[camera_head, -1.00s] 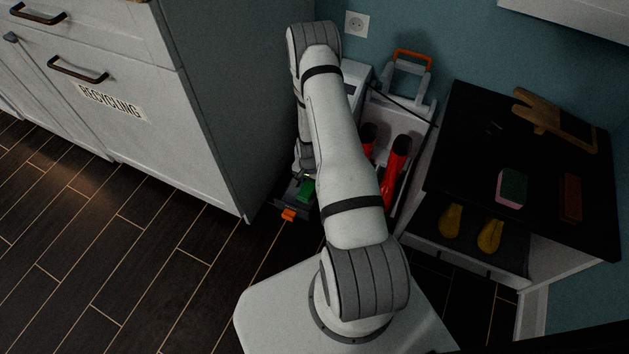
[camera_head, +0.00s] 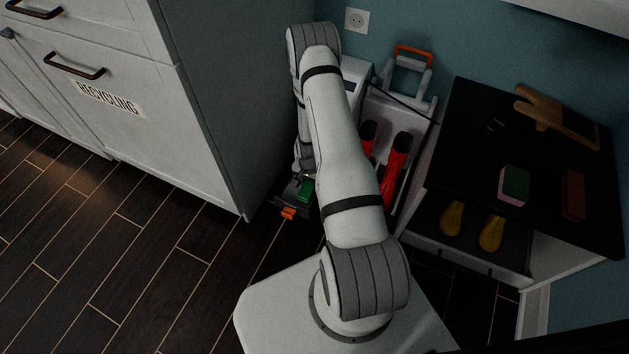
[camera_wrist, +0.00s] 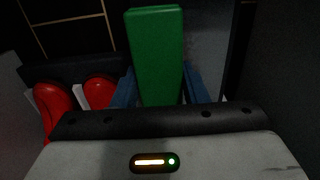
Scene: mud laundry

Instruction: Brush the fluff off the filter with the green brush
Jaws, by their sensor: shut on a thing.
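The green brush (camera_wrist: 156,55) stands out as a green block in the wrist view, between the blue fingers of my gripper (camera_wrist: 160,88), which is shut on it. In the head view the green brush (camera_head: 307,189) is a small green patch low beside the cabinet, below my gripper. A dark grey tray-like part (camera_head: 288,197) with an orange tab (camera_head: 288,213) lies under or beside the brush; I cannot tell whether they touch. I cannot make out the filter or any fluff for certain; my arm hides part of that area.
The recycling cabinet (camera_head: 208,120) stands close on the left. Red boots (camera_head: 397,165) sit right of my arm near an orange-handled grey frame (camera_head: 413,50). A black-topped bench (camera_head: 455,150) holds a pink-green sponge (camera_head: 514,186). The floor at left is clear.

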